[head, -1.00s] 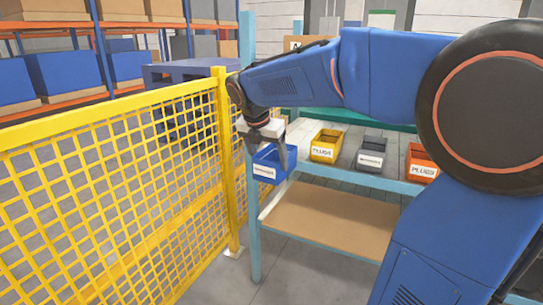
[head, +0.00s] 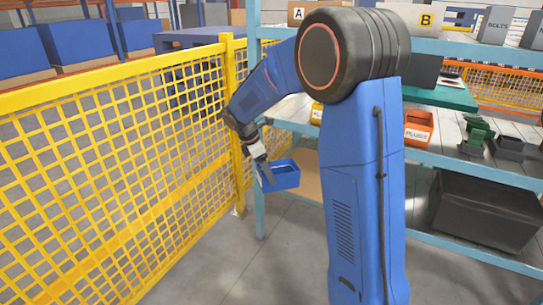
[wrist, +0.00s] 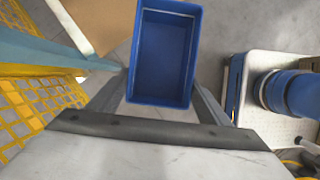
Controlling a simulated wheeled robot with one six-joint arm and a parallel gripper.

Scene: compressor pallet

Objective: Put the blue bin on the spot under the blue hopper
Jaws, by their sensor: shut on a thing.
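The blue bin (head: 283,177) is an open, empty box held in the air in front of the shelf's left post, beside the yellow fence. My gripper (head: 265,178) is shut on the blue bin at one end. In the wrist view the blue bin (wrist: 164,58) lies between the two grey fingers of my gripper (wrist: 165,100), and its inside is bare. I see no blue hopper and no spot under one in either view; part of the shelf is hidden behind my arm.
A yellow mesh fence (head: 120,165) runs along the left. The blue shelf (head: 460,172) holds an orange bin (head: 418,128), green parts (head: 478,132) and, below, a black box (head: 485,212). Signs A (head: 298,13) and B (head: 425,19) are on top. The floor in front is clear.

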